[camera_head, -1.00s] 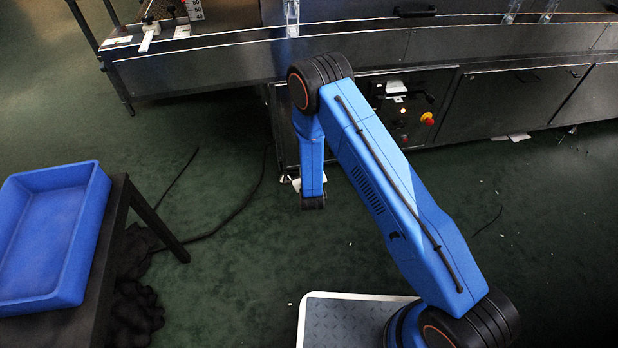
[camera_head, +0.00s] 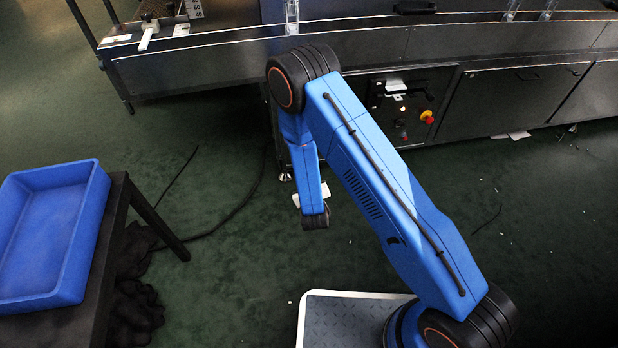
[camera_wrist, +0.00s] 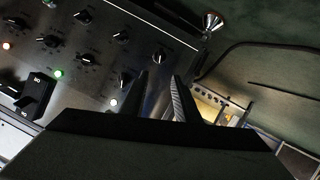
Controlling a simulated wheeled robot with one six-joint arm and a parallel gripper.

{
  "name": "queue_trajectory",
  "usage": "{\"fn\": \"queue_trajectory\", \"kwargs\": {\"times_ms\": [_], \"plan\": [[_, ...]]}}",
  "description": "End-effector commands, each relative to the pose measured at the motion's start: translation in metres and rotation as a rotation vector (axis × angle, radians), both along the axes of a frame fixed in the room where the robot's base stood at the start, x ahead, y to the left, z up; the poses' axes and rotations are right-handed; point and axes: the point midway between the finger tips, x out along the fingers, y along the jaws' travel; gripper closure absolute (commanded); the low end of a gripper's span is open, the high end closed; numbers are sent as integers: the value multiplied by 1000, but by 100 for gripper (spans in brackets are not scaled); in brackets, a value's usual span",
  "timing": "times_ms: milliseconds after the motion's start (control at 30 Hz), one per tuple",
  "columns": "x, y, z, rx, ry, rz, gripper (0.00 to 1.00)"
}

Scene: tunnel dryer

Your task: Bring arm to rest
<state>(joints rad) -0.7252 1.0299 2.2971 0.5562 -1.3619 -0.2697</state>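My gripper (camera_wrist: 163,80) shows in the wrist view as two dark fingers with a gap between them. It is open, and I see nothing held in the gap. In the head view my blue arm is bent, with its elbow near the machine front and its forearm hanging down over the green floor. The gripper itself cannot be made out there, hidden behind or below the wrist. In the wrist view a control panel (camera_wrist: 85,65) with several black knobs and lit lamps lies beyond the fingers, apparently without contact.
The long metal machine (camera_head: 200,65) runs across the back, with a red and yellow emergency stop (camera_head: 427,117) on its front. A blue bin (camera_head: 75,235) sits on a dark table (camera_head: 120,215) at the left. Open floor lies between table and arm, with a black cable (camera_head: 235,210) on it.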

Motion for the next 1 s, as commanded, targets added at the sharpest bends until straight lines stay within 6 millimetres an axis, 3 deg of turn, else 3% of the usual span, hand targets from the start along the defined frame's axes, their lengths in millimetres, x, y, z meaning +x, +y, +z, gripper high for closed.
{"fn": "queue_trajectory", "kwargs": {"times_ms": [300, 467, 800, 1000], "plan": [[1, 0, 0, 1, 1, -1, 71], [8, -2, 15, 21, 20, -12, 71], [37, -19, 90, 121, 144, -52, 71], [44, -35, 137, 173, 217, -68, 71]]}}
